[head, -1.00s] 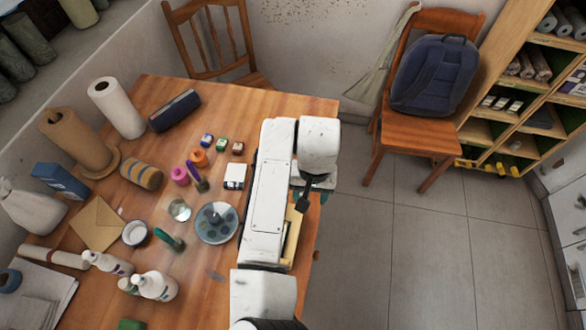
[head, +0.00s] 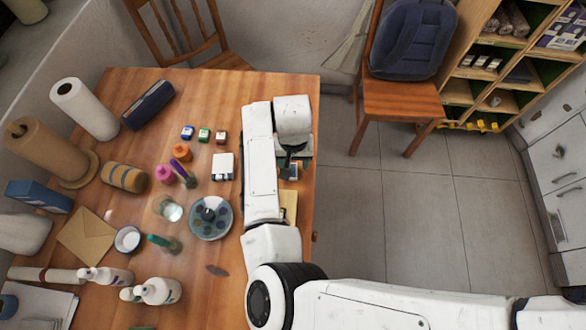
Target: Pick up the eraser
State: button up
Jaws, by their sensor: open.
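My gripper (head: 292,151) is a small dark shape below the white end of my arm, above the right side of the wooden table (head: 225,270). Its fingers are too small to make out clearly, and it holds nothing that I can see. A small blue and pale block (head: 290,172), possibly the eraser, lies just below the gripper in the picture, close to the table's right edge. My arm partly hides this area, and I cannot tell the gap between them. A white block with dark marks (head: 223,166) lies left of my arm.
A round paint palette (head: 210,217), a glass (head: 168,208) and several small jars stand left of my arm. A yellowish pad (head: 288,206) lies partly under the arm. The floor to the right is clear.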

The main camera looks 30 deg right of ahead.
aim_at(293, 172)
jog(key=shift+f, duration=1.25)
jog(key=shift+c, duration=0.4)
grip_shut()
